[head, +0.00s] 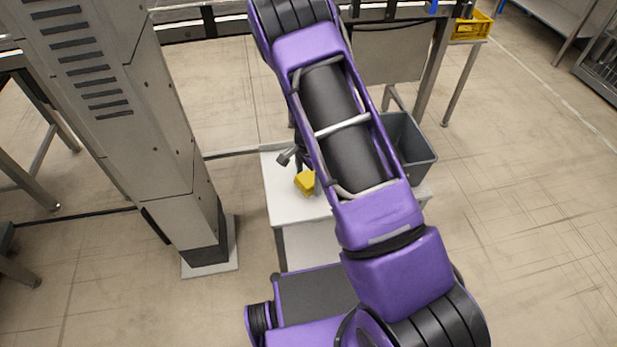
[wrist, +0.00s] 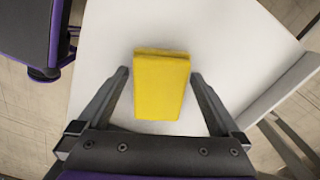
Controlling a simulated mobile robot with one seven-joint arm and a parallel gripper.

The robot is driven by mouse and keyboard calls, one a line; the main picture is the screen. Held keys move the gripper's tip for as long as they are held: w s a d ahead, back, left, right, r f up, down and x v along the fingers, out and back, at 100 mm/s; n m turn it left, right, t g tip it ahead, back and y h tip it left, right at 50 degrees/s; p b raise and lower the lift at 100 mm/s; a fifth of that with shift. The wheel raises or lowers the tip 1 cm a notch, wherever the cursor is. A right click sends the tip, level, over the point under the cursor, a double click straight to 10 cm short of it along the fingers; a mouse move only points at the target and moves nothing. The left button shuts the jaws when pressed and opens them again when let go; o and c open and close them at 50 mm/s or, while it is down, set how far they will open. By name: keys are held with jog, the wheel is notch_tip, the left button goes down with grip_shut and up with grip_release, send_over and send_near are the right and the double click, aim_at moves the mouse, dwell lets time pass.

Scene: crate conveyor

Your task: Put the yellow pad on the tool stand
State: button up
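The yellow pad (head: 305,182) is a small block on a white-topped stand (head: 282,205), partly behind my arm in the head view. In the wrist view the yellow pad (wrist: 161,88) shows near the middle, over the white top (wrist: 225,45). My gripper (wrist: 160,76) is open, with one finger on each side of the pad and a gap to each. I cannot tell how far above the top the fingertips are. In the head view my gripper is mostly hidden behind my arm. I cannot tell whether this white-topped stand is the tool stand.
A grey bin (head: 425,160) stands just right of the white top. A tall grey column (head: 160,130) stands to the left. A yellow crate (head: 478,27) sits on a table at the back right. The floor at right is clear.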

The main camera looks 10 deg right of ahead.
aim_at(309, 178)
notch_tip(309, 178, up, 12)
jog(key=p, duration=0.2)
dwell(0.4)
jog(key=shift+r, duration=0.1)
